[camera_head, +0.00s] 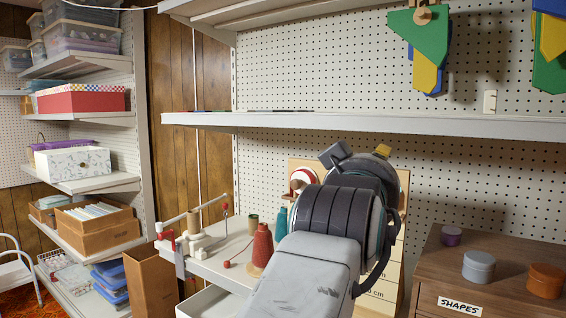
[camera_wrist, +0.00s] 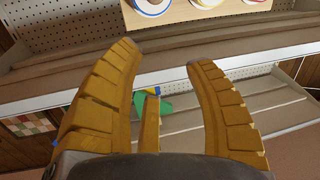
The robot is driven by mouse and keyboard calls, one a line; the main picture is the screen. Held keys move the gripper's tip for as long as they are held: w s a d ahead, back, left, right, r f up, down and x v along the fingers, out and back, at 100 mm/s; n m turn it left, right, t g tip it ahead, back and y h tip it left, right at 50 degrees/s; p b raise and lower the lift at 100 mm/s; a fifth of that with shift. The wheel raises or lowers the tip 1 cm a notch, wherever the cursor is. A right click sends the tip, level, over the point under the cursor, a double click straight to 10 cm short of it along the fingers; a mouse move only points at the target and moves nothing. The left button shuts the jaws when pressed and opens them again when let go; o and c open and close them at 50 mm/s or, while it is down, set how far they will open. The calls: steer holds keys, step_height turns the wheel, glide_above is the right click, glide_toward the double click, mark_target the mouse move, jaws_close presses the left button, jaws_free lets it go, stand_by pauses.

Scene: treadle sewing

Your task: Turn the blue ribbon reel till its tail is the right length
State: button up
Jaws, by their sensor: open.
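The blue-rimmed ribbon reel (camera_wrist: 152,13) shows at the top edge of the wrist view, cut off by the frame. It sits on a pale wooden board (camera_wrist: 180,18). In the head view my arm covers most of the board (camera_head: 398,262), which bears "cm" marks, and hides the blue reel. Only a bit of my gripper (camera_head: 383,151) shows there. The blue ribbon's tail is not visible.
Red (camera_head: 262,246) and teal (camera_head: 281,224) thread spools stand left of my arm. A wooden cabinet (camera_head: 487,268) stands right.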

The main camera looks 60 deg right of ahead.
step_height(320, 180, down, 10)
steer(key=d+n+y+p, duration=0.2)
steer(key=d+p, duration=0.1)
steer(key=p, duration=0.4)
steer(key=shift+w+d+r+n+h+p, duration=0.3)
steer(key=shift+d+r, duration=0.25)
steer(key=shift+d, duration=0.65)
steer(key=shift+w+d+r+n+h+p, duration=0.1)
steer(key=shift+w+d+r+n+h, duration=0.15)
steer(key=shift+w+d+r+h, duration=0.6)
steer(key=shift+s+d+r+n+y+p, duration=0.1)
steer(key=shift+d+r+n+p, duration=0.15)
steer(key=shift+d, duration=1.25)
steer(key=shift+r, duration=0.1)
jaws_close()
